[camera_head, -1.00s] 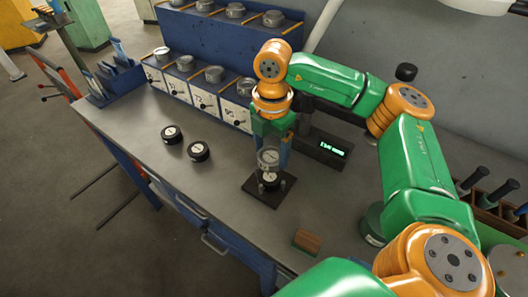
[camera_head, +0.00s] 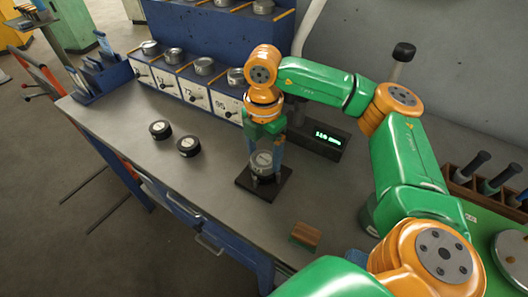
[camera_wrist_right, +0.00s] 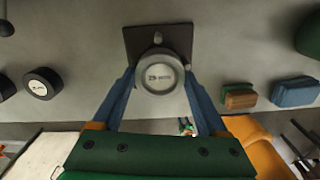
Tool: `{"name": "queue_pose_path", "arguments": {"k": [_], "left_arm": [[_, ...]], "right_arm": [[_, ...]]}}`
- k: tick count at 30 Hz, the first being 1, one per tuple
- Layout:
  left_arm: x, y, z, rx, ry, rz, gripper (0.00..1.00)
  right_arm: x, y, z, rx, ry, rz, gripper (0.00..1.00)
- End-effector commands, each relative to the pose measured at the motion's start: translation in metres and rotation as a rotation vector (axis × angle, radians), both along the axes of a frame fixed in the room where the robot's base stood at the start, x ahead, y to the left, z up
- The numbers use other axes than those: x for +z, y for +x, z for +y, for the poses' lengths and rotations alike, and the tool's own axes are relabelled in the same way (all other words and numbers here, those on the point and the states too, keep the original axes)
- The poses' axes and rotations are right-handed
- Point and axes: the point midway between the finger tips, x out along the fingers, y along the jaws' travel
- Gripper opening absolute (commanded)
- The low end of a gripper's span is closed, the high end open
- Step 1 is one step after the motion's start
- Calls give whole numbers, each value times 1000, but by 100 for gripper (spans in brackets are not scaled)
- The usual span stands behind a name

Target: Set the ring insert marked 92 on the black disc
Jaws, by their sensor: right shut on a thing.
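My right gripper (camera_head: 264,157) points down and is shut on a grey metal ring insert (camera_head: 261,164), with one blue finger on each side. The ring also shows in the right wrist view (camera_wrist_right: 159,90), with a pale face and a small marking that I cannot read surely. It is low over the square black plate (camera_head: 246,183), at the spot where a black disc with a white face stands. The disc is now mostly hidden by the ring, and I cannot tell whether the two touch. My left gripper is not in view.
Two black discs with white faces (camera_head: 160,129) (camera_head: 188,146) lie left on the bench. Numbered bins (camera_head: 199,92) with grey rings on top stand behind. A digital display (camera_head: 320,137) is right of the gripper. A brown-green block (camera_head: 305,235) lies near the front edge.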

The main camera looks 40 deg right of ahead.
Motion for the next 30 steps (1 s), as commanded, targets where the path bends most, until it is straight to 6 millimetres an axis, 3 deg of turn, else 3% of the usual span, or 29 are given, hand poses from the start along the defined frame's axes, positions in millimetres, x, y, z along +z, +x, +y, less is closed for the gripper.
{"name": "queue_pose_path", "arguments": {"k": [30], "left_arm": [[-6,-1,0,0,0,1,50]], "right_arm": [[-6,1,0,0,1,-3,0]]}}
